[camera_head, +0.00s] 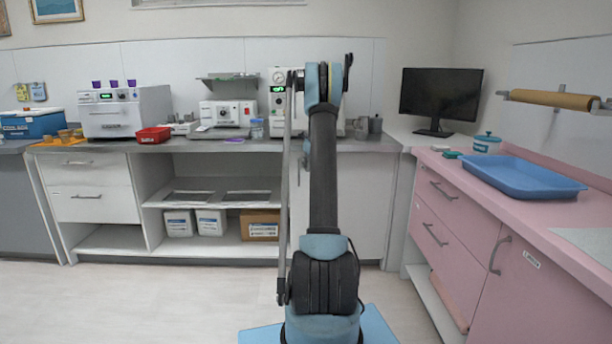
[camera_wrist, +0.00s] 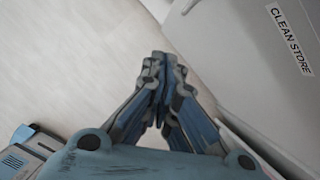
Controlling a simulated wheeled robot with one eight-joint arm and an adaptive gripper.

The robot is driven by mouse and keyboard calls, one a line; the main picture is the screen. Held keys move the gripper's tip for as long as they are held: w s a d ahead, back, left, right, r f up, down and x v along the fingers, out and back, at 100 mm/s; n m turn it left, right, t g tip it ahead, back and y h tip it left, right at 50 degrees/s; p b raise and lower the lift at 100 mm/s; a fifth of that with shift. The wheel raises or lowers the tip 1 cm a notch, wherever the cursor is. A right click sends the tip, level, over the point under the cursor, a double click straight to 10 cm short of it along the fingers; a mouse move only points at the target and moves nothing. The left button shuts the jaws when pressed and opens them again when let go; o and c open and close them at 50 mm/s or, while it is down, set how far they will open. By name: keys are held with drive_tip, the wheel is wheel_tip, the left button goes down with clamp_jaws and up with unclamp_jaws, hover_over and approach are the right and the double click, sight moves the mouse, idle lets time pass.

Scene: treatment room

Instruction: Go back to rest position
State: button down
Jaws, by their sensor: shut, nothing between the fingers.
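My gripper (camera_wrist: 161,70) shows in the wrist view with its two fingers closed together and nothing between them. It hangs over the pale floor (camera_wrist: 70,60), beside a light cabinet front (camera_wrist: 240,70) labelled "CLEAN STORE". In the head view my arm rises upright in the middle of the picture and bends at the top, in front of the back counter. My gripper cannot be made out in the head view.
The back counter (camera_head: 215,145) carries white machines (camera_head: 125,112) and a red bin (camera_head: 153,136). At right, a pink counter (camera_head: 540,205) holds a blue tray (camera_head: 520,178); a dark monitor (camera_head: 440,95) stands behind. Floor (camera_head: 160,300) at left is clear.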

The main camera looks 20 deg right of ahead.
drive_tip(key=s+a+r+n, duration=0.3)
drive_tip(key=s+a+r, duration=0.15)
drive_tip(key=s, duration=0.25)
drive_tip(key=s+a+r+n, duration=0.3)
drive_tip(key=s+r+n, duration=0.15)
drive_tip(key=s, duration=0.25)
drive_tip(key=s+a+r+n, duration=0.1)
drive_tip(key=s+a+n, duration=0.2)
drive_tip(key=s, duration=0.4)
drive_tip(key=s+a+r+n+g, duration=0.1)
drive_tip(key=s+a+n, duration=0.1)
drive_tip(key=s, duration=0.5)
drive_tip(key=s+a+r+n, duration=0.1)
drive_tip(key=s+a+n, duration=0.2)
drive_tip(key=s, duration=0.3)
drive_tip(key=s+a+f+n, duration=0.1)
drive_tip(key=s+f+n, duration=0.4)
drive_tip(key=s, duration=0.6)
drive_tip(key=s+a+f+n+h, duration=0.1)
drive_tip(key=s+f+n, duration=0.4)
drive_tip(key=s, duration=0.6)
drive_tip(key=s+a+f+n, duration=0.2)
drive_tip(key=s+f+n, duration=0.4)
drive_tip(key=s, duration=0.5)
drive_tip(key=shift+s+a+g+h, duration=0.15)
drive_tip(key=shift+g+h, duration=0.15)
drive_tip(key=shift+g, duration=0.1)
